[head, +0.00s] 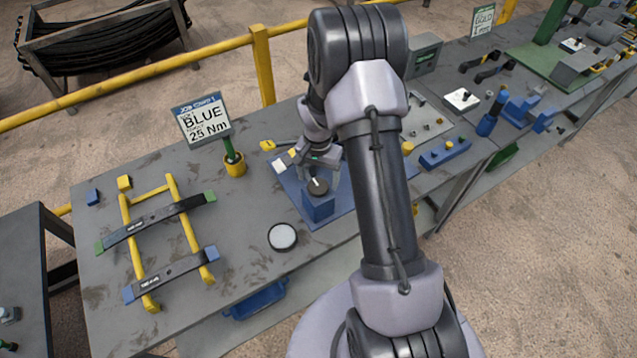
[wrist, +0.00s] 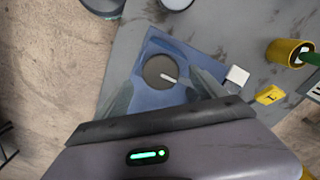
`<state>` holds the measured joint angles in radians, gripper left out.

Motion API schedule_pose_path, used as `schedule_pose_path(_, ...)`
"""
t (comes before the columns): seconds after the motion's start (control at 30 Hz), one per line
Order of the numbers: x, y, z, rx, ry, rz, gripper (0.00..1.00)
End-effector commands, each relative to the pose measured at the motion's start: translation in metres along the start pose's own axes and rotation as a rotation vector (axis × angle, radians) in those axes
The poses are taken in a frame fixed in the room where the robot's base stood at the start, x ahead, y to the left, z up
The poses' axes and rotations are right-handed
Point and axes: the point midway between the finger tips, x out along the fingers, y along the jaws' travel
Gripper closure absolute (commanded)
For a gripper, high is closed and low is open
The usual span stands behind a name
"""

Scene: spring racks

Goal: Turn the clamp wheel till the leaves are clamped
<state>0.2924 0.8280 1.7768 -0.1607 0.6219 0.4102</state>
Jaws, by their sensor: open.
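The clamp wheel (head: 318,186) is a dark round knob with a pale bar on top. It sits on a blue block (head: 318,208) on a blue mat; the wheel also shows in the wrist view (wrist: 161,71). My gripper (head: 320,168) is above and behind the wheel. In the wrist view its open fingers (wrist: 160,88) are spread on both sides of the wheel, with a gap on each side. I cannot tell whether any leaves lie in the block. Two dark leaf springs (head: 156,222) with green or blue ends lie across a yellow rack (head: 188,228).
A round white-topped dish (head: 283,237) stands in front of the block. A sign reading BLUE 25 Nm (head: 205,120) stands in a yellow pot (head: 234,164). A white block (wrist: 237,75) and a yellow tag (wrist: 269,95) lie right of the mat in the wrist view.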

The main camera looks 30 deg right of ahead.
Motion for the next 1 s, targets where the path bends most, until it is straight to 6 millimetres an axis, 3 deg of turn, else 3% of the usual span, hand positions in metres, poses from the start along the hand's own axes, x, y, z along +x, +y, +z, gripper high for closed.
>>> schedule_pose_path(0.2, 0.028, 0.000, 0.000, 0.001, -0.001, 0.000, 0.20)
schedule_pose_path(0.5, 0.031, 0.000, 0.000, 0.001, 0.000, -0.001, 0.20)
schedule_pose_path(0.8, 0.031, 0.000, 0.000, 0.001, 0.000, -0.001, 0.79)
schedule_pose_path(1.0, 0.031, 0.000, 0.000, 0.014, 0.000, -0.001, 0.82)
